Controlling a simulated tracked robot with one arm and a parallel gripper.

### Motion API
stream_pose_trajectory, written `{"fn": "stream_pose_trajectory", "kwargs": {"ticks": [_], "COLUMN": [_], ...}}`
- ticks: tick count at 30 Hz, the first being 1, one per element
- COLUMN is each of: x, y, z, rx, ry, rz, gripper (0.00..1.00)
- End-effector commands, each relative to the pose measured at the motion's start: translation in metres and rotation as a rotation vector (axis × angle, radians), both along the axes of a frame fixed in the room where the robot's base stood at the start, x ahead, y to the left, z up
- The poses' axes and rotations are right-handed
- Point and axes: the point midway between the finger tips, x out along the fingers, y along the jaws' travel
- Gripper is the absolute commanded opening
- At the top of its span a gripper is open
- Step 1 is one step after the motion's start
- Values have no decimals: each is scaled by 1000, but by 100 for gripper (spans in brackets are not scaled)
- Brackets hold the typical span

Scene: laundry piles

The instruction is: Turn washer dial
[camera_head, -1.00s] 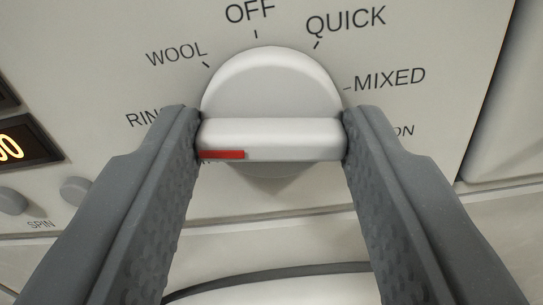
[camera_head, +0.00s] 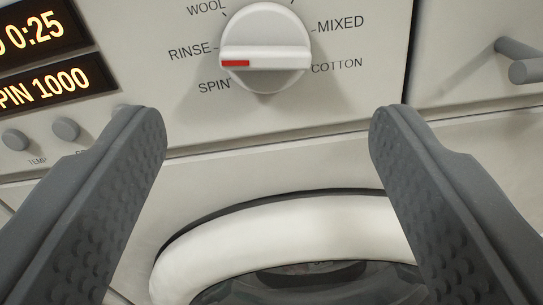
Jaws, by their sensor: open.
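The washer dial (camera_head: 265,52) is a round white knob with a raised grip bar across it, at the top centre of the head view. A red mark (camera_head: 235,63) sits at the left end of the bar, on the side between the RINSE and SPIN labels. WOOL, MIXED and COTTON labels also show around the dial. My gripper (camera_head: 268,125) is open and empty, its two dark grey fingers wide apart. The fingertips appear below the dial and clear of it, in front of the lower panel edge.
Two lit displays (camera_head: 45,88) read 0:25 and SPIN 1000 at the left, with small round buttons (camera_head: 66,128) below. The round door rim (camera_head: 290,225) lies below, between my fingers. A grey handle (camera_head: 522,60) sticks out at the right.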

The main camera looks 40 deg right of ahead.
Motion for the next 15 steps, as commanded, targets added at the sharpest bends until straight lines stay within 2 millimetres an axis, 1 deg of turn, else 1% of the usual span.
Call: {"fn": "stream_pose_trajectory", "kwargs": {"ticks": [1,6,10,15], "x": [-6,-27,-37,-44], "y": [11,36,48,56], "z": [-2,-3,-2,-1], "rx": [5,3,3,2], "ry": [0,3,2,0], "rz": [4,4,2,-1], "gripper": [63,63,63,63]}}
